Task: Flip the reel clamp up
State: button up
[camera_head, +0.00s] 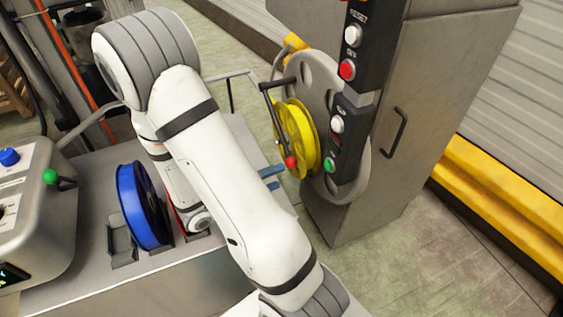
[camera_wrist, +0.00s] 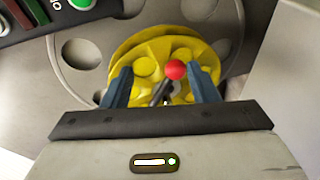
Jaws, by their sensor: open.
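The reel clamp is a dark lever (camera_head: 272,118) with a red ball knob (camera_head: 291,161) at its lower end. It hangs down in front of the yellow reel (camera_head: 297,135) on the grey machine. My gripper (camera_head: 272,178) has blue fingers and is at the knob's height, close to the reel. In the wrist view the red knob (camera_wrist: 176,69) shows between the two open fingers of my gripper (camera_wrist: 161,72), with the yellow reel (camera_wrist: 147,48) behind. I cannot tell whether a finger touches the knob or lever.
A control panel (camera_head: 345,110) with buttons stands right of the reel, on the grey cabinet (camera_head: 440,80). A blue reel (camera_head: 140,207) stands on the bench (camera_head: 90,285) at the left. A control box with a green-knobbed lever (camera_head: 50,176) is at the far left.

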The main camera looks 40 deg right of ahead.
aim_at(287, 165)
jog(key=shift+w+d+f+n+t+h+p, duration=0.15)
jog(key=shift+w+d+f+t, duration=0.45)
jog(key=shift+d, duration=0.6)
jog(key=shift+w+d+f+n+t+h+p, duration=0.1)
jog(key=shift+w+d+f+n+t+p, duration=0.3)
jog(key=shift+d, duration=0.8)
jog(key=shift+w+d+f+n+t+h+p, duration=0.1)
jog(key=shift+w+d+f+t, duration=0.6)
jog(key=shift+d, duration=0.5)
jog(key=shift+c, duration=0.3)
